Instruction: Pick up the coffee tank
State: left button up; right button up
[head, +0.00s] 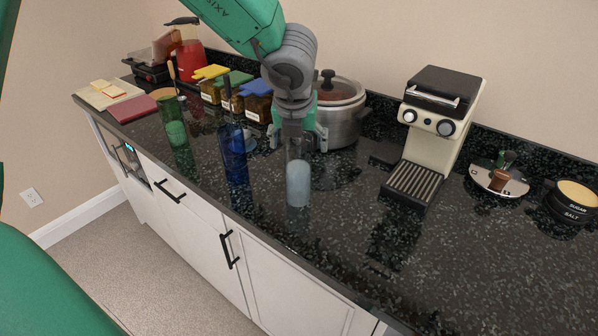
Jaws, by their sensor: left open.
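My left gripper (298,138) reaches in from the top over the dark counter. It is open, with its fingers apart and pointing down. A clear cylindrical vessel with a pale blue-grey lower part (298,184) stands upright right below and between the fingers; its top is partly hidden by the gripper. I cannot tell if the fingers touch it. No label marks any vessel as the coffee tank. A cream and black coffee machine (436,125) with a slatted drip tray stands to the right of the gripper. My right gripper is not in view.
A blue vessel (234,163) and a green vessel (176,132) stand left of the clear one. A lidded steel pot (343,115) is close behind the gripper. A round tray (513,186) and sugar and salt tins (573,200) sit at right. The front right counter (460,265) is clear.

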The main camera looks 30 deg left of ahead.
pick_arm(q)
jog(key=x, duration=0.3)
jog(key=shift+a, duration=0.15)
jog(key=shift+r, duration=0.1)
jog(key=c, duration=0.4)
grip_shut()
